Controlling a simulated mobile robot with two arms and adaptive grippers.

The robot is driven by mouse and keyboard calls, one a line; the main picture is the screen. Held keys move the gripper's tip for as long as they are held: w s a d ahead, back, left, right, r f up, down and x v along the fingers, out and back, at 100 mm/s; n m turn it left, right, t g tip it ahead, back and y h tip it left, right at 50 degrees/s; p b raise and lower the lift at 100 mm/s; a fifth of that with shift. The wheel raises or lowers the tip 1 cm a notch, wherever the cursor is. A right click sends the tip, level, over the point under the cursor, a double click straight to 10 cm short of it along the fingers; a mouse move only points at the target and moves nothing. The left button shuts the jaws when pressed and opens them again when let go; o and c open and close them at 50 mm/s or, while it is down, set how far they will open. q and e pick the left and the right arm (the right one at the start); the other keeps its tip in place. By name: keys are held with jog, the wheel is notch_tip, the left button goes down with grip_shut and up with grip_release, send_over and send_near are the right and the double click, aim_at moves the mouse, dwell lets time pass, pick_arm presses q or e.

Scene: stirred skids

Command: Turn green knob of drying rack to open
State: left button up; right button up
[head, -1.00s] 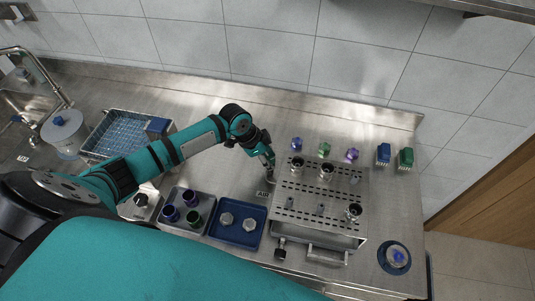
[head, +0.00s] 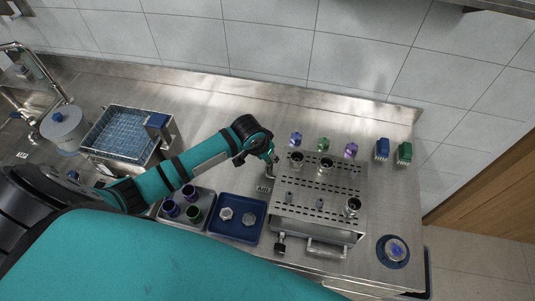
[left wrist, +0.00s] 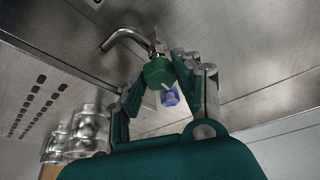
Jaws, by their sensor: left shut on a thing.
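The drying rack (head: 301,230) is a steel box with a perforated top, standing on the right half of the counter. The green knob (left wrist: 157,72) sits at the end of a bent metal pipe, seen in the left wrist view. My left gripper (head: 271,170) is at the rack's left back corner; in the left wrist view its fingers (left wrist: 162,77) are closed around the green knob, one on each side. The knob is too small and covered to make out in the head view. My right gripper is not in view.
Steel vessels (head: 326,164) stand on the rack. Blue (head: 295,139), green (head: 323,144) and purple (head: 351,150) knobs line up behind it. A blue tray (head: 237,237) with two metal pieces lies left of the rack. A wire basket (head: 125,132) stands farther left.

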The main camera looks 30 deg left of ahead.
pick_arm(q)
jog(key=shift+w+r, duration=0.1)
dwell(0.5)
jog(key=o, duration=1.1)
jog(key=shift+o, duration=0.2)
jog(key=v, duration=0.8)
